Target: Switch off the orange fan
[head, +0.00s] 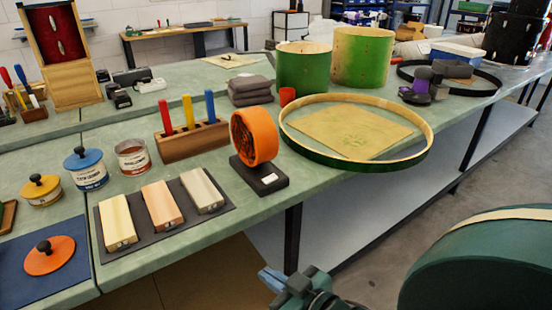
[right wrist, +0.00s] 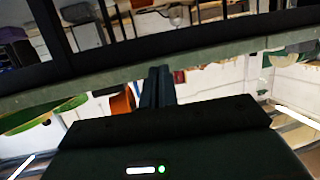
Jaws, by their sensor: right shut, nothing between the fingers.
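The orange fan (head: 255,136) stands upright on a dark base (head: 258,179) near the front edge of the bench. A small white patch shows on the base's front right; I cannot tell its switch position. My right gripper (head: 270,275) is in front of the bench, below and apart from the fan. Its fingers (right wrist: 163,86) are together and empty in the right wrist view. An orange patch, likely the fan (right wrist: 122,103), shows just left of the fingers there. My left gripper is not in view.
A wooden block with colored-handled tools (head: 192,140) stands left of the fan, and a wooden hoop (head: 427,152) lies to its right. Wood blocks on a dark mat (head: 140,241) lie at the front left.

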